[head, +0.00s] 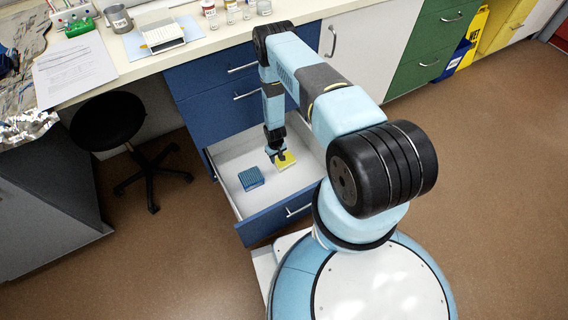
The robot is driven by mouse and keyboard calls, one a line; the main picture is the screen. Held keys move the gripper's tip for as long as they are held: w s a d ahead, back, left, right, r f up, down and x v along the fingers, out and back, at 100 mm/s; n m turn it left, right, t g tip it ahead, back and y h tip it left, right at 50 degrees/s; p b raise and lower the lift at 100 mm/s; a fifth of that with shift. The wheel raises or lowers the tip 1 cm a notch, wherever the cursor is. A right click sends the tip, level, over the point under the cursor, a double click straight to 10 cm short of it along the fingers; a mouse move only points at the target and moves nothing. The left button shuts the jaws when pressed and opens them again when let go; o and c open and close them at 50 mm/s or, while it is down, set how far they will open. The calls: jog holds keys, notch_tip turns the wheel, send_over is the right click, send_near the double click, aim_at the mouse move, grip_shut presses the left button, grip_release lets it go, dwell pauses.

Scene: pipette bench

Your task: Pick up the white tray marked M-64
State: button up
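A white tray (162,37) with a dark front edge sits on the bench top at the back. Any marking on it is too small to read, so I cannot tell if it is M-64. My gripper (281,156) is well away from it, pointing down inside the open drawer (225,160). The gripper is right at a small yellow rack (287,162) on the drawer floor. The fingers are too small and partly merged with the rack, so I cannot tell if they grip it. A blue rack (251,178) lies to the left of the gripper.
The white tray stands on a light blue mat (136,47). A metal cup (118,18) is to its left and several small jars (210,13) to its right. Papers (75,68) lie further left. A black stool (107,122) stands left of the drawer.

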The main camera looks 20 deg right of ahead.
aim_at(277, 164)
jog(key=shift+f, duration=2.5)
grip_shut()
